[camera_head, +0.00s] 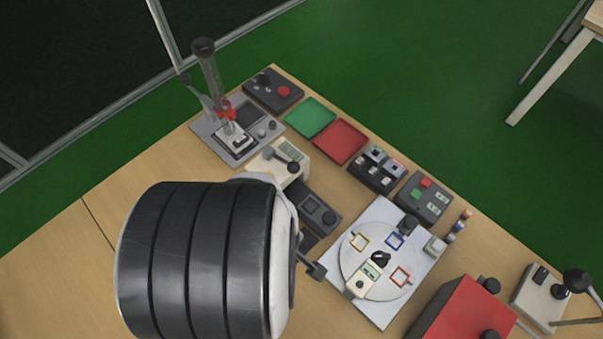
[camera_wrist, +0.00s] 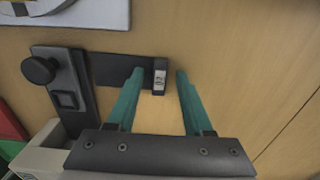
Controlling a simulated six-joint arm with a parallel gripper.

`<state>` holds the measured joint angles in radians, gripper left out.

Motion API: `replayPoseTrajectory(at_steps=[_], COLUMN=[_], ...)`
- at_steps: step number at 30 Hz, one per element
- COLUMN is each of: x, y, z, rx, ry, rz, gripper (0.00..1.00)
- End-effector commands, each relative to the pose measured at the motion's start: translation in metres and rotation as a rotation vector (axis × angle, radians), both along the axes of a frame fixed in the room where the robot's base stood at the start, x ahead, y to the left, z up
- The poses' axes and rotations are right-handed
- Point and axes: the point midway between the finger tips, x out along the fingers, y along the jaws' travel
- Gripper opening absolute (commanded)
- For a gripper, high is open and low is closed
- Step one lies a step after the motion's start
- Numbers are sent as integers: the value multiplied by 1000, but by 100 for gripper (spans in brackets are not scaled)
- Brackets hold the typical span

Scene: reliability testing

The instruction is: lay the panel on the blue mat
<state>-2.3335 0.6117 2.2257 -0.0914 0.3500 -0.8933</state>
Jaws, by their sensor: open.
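My gripper (camera_wrist: 160,72) is open in the wrist view, its two teal fingers spread apart. A small dark block with a pale label (camera_wrist: 160,76) shows between the fingertips, at the end of a dark flat piece (camera_wrist: 112,69); I cannot tell whether this is the panel, or whether the fingers touch it. In the head view my own arm hides the gripper. No plain blue mat is clear; a blue square outline (camera_head: 394,241) lies on the round plate (camera_head: 352,272), with a yellow outline (camera_head: 359,241) and a red one (camera_head: 401,276).
A dark grey device with a knob (camera_wrist: 62,80) stands left of the fingers. In the head view a green tray (camera_head: 309,117) and a red tray (camera_head: 340,142) lie toward the back. A tall lever press (camera_head: 232,142) and a red box (camera_head: 462,312) are obstacles. Bare wood lies at left.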

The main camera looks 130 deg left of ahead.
Motion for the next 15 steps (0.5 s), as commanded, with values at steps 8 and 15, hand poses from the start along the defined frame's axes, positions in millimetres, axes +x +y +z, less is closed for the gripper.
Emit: replayPoseTrajectory(at_steps=[8,15], x=[-1,0], y=[1,0], z=[28,43], rx=[3,-1], ry=[4,-1], rz=[-1,-1], gripper=[51,91])
